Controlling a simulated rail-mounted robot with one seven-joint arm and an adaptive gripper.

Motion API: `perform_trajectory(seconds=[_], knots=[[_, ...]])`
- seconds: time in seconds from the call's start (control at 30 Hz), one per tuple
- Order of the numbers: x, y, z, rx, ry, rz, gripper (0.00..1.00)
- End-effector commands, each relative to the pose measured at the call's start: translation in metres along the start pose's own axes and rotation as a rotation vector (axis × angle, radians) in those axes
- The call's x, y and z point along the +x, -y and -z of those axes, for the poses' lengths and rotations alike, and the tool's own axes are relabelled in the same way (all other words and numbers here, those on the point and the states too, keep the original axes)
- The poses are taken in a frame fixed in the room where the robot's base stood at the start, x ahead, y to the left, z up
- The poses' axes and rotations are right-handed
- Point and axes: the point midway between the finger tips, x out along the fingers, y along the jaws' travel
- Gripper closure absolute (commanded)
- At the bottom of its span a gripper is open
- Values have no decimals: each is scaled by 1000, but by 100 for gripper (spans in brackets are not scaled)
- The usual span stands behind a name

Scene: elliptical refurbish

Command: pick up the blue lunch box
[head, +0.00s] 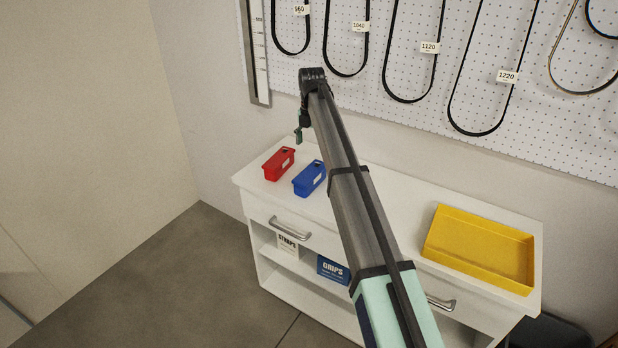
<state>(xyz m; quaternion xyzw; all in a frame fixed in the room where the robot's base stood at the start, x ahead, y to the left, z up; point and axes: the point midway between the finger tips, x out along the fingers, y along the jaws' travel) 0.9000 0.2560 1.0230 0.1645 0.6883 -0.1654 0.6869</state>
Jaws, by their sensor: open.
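The blue lunch box (309,179) sits on the white cabinet top, toward its left end. My gripper (299,138) hangs from the far end of my arm, in the picture above and between the two boxes. It is small and dark in this view, open, and apart from the blue box. My arm passes close to the right of the blue box in the picture.
A yellow tray (437,254) lies at the right end of the white cabinet (400,204). Behind is a pegboard (420,30) with hanging belts and a metal ruler (255,50). Shelves below the top hold a blue "GRIPS" box (333,269) and a "STRAPS" box (287,243).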

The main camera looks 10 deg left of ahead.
Motion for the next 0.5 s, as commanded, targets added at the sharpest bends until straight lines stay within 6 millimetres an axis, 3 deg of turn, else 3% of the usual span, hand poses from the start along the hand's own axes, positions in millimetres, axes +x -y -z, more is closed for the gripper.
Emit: perform_trajectory(seconds=[0.3,0.5], knots=[[62,0,1,0,-1,1,14],[86,0,1,1,0,0,14]])
